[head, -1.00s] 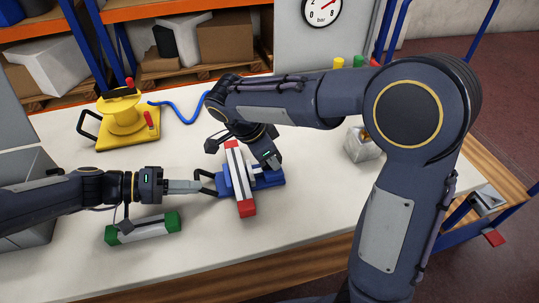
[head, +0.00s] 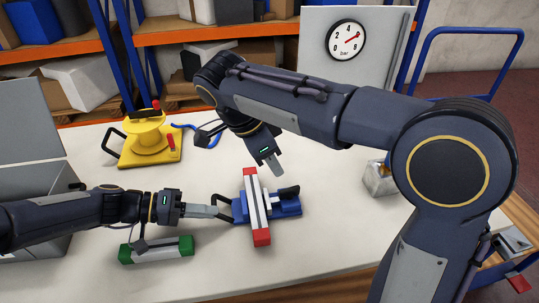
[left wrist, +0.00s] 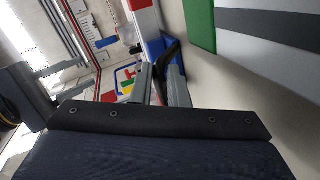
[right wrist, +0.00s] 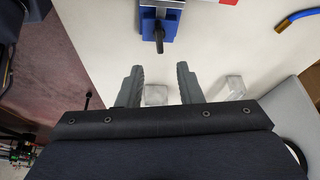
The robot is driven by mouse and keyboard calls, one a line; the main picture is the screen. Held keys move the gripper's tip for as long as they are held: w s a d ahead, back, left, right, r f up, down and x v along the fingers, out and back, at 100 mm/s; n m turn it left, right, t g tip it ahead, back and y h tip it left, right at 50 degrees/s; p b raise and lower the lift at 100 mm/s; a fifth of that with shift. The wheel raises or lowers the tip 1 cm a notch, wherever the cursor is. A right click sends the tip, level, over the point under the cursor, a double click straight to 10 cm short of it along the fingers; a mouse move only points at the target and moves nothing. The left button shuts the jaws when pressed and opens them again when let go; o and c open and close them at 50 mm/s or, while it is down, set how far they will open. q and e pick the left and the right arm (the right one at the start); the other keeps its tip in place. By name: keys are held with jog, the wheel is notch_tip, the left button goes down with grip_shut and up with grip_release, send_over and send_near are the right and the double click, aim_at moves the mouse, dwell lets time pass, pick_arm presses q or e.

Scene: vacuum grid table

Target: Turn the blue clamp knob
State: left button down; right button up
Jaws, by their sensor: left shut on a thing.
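The blue clamp (head: 285,206) lies on the white table, with a red-ended grey and white bar (head: 254,205) across it. Its black knob (head: 289,192) sticks out on the right side; the knob also shows in the right wrist view (right wrist: 159,38). My left gripper (head: 222,211) is shut on the black handle (head: 228,204) at the clamp's left end; the handle shows between the fingers in the left wrist view (left wrist: 168,58). My right gripper (head: 277,168) is open and empty, apart from the knob. In the right wrist view its fingers (right wrist: 159,80) point toward the knob.
A green-ended bar (head: 157,249) lies in front of my left arm. A grey block (head: 380,181) stands at the right. A pressure gauge (head: 346,40) hangs on a panel behind.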

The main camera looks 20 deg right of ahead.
jog(key=shift+a+r, duration=0.2)
jog(key=shift+r, duration=0.3)
jog(key=n+y, duration=0.9)
jog(key=n, duration=2.7)
send_near(290, 188)
jog(key=x, duration=0.8)
jog(key=shift+a+f, duration=0.15)
jog(key=shift+f, duration=0.25)
